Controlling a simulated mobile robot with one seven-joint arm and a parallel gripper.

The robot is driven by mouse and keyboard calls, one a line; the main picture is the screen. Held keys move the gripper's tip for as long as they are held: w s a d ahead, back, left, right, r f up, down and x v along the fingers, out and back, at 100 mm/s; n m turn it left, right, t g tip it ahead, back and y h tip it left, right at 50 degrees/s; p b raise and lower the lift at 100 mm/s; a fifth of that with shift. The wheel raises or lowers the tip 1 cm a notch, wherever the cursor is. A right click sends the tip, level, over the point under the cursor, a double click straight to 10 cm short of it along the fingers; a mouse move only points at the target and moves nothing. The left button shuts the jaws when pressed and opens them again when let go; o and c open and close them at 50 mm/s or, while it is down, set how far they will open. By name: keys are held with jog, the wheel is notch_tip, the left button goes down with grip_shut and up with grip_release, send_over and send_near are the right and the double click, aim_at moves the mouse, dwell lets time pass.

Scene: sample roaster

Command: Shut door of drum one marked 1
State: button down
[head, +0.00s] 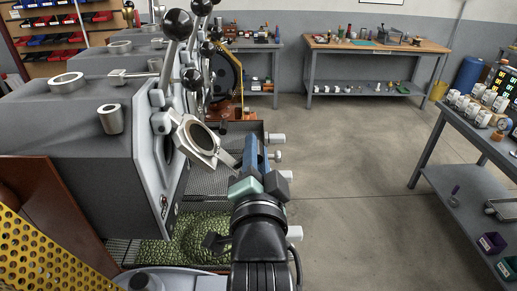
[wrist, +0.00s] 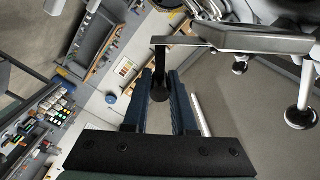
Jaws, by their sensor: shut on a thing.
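The nearest roaster drum (head: 150,150) stands at left with a pale front plate; no number is readable on it. Its door (head: 203,138), a metal ring around a round pane, stands swung out from the front plate, tilted. A handle runs from the door toward my gripper (head: 256,152). In the wrist view, a flat metal arm with a black knob (wrist: 159,93) reaches between the two blue fingers of my gripper (wrist: 160,92), which is shut on the knob. The finger contact is partly hidden in the head view.
Green beans (head: 150,251) lie in the cooling tray below the door. More roasters with black ball levers (head: 178,25) stand behind. A bench (head: 375,45) is at the back and a table (head: 455,135) at right. The floor (head: 350,160) between is clear.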

jog(key=shift+f, duration=0.1)
jog(key=c, duration=0.7)
grip_release()
jog(key=shift+c, duration=0.2)
jog(key=shift+s, duration=0.1)
jog(key=s+p, duration=0.5)
jog(key=s, duration=0.7)
jog(key=shift+s, duration=0.4)
